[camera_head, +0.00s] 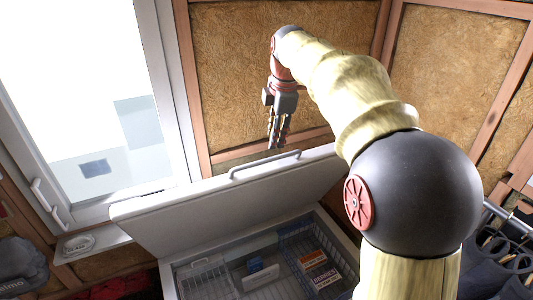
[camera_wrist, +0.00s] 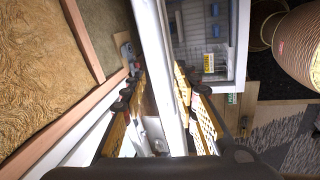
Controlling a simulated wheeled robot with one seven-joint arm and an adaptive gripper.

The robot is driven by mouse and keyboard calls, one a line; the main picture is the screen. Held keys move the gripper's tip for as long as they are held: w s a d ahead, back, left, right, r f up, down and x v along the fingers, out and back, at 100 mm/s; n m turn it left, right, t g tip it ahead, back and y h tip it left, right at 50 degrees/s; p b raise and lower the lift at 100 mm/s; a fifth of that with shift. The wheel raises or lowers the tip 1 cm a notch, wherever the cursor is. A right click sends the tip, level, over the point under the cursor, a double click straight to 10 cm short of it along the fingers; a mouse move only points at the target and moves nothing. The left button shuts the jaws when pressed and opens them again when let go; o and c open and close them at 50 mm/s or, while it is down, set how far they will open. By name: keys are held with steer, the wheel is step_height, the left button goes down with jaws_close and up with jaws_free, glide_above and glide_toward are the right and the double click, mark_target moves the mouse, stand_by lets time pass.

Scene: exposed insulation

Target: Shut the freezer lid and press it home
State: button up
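The white freezer lid (camera_head: 215,208) stands open, tilted up, with a grey bar handle (camera_head: 262,163) along its top edge. The open freezer (camera_head: 345,243) is below it. My gripper (camera_head: 277,146) points down at the lid's top edge, close to the handle's right part. In the wrist view, my gripper (camera_wrist: 160,112) has its fingers spread, with the lid's white edge (camera_wrist: 163,70) running between them in the picture. I cannot tell whether a finger touches the lid or handle. The freezer inside (camera_wrist: 205,40) shows to the right of the lid edge.
Wire baskets (camera_head: 205,278) and several boxes, one orange and white (camera_head: 313,262), lie inside the freezer. A window (camera_head: 95,100) is at left. A wall with exposed insulation (camera_head: 235,75) stands behind the lid. Dark boots (camera_head: 500,262) are at right.

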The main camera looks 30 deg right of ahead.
mark_target(271, 158)
steer(key=shift+n, duration=0.9)
steer(key=shift+s+p+x, duration=0.1)
steer(key=shift+p+x, duration=0.15)
steer(key=shift+x, duration=1.75)
steer(key=shift+s+p+x, duration=0.15)
steer(key=shift+p+x, duration=0.05)
steer(key=shift+x, duration=1.8)
steer(key=shift+f, duration=0.1)
steer(key=c, duration=0.4)
steer(key=c, duration=0.3)
jaws_close()
